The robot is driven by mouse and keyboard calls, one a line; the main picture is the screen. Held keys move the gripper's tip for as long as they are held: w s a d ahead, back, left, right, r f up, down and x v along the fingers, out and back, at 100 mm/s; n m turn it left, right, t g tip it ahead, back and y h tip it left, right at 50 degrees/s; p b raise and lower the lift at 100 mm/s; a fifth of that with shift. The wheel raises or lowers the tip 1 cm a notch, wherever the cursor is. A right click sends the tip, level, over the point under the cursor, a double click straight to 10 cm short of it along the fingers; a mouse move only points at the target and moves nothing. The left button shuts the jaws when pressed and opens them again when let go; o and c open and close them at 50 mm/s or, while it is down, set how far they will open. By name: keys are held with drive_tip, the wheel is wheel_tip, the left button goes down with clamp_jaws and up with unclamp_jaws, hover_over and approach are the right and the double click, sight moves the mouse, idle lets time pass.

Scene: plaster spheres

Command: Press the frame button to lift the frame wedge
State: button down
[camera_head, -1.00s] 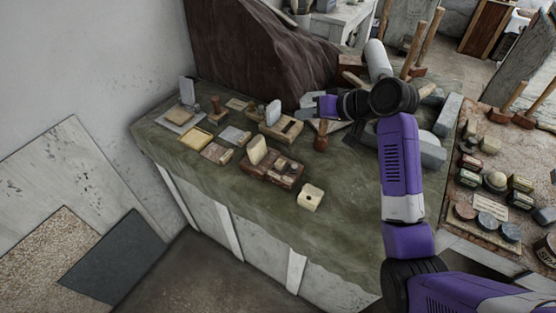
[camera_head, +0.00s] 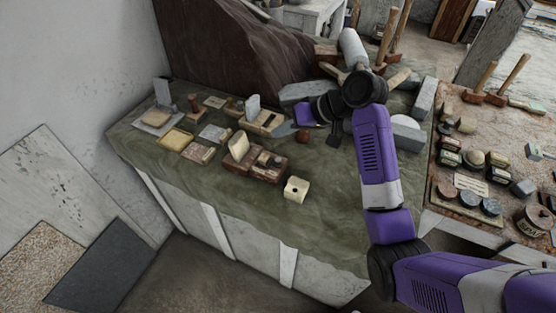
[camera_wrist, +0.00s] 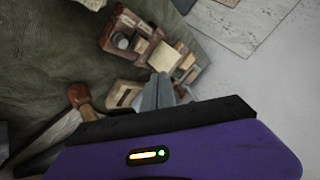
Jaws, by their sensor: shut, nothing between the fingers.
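The pale wooden frame (camera_head: 271,130) lies on the cloth-covered bench, with an upright grey slab, probably the frame wedge (camera_head: 253,105), at its left part. A small darker spot on its right part may be the button; it is too small to be sure. My gripper (camera_head: 292,118) is shut and empty, just right of the frame in the head view, with no clear contact. In the wrist view my grey fingers (camera_wrist: 158,92) are together, beside the pale frame (camera_wrist: 122,95). They may hide part of the frame.
A dark red block (camera_head: 267,175) with a pale wedge stands in front of the frame, and a pale cube (camera_head: 296,190) lies nearby. A wooden-handled trowel (camera_wrist: 80,97) lies close to my gripper. The bench's front is clear.

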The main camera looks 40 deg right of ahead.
drive_tip(key=b, duration=0.5)
hover_over(281, 161)
wheel_tip(281, 161, down, 6)
drive_tip(key=shift+d+r, duration=0.1)
drive_tip(key=shift+r, duration=0.1)
drive_tip(key=shift+f+b, duration=0.4)
drive_tip(key=shift+f, duration=0.65)
drive_tip(key=shift+f, duration=0.15)
idle(0.6)
drive_tip(key=shift+f, duration=0.25)
drive_tip(key=shift+f, duration=0.65)
idle(0.9)
drive_tip(key=shift+r, duration=0.1)
drive_tip(key=shift+r+p, duration=0.9)
drive_tip(key=shift+r, duration=0.05)
drive_tip(key=shift+r+p, duration=2.4)
drive_tip(key=shift+r, duration=0.1)
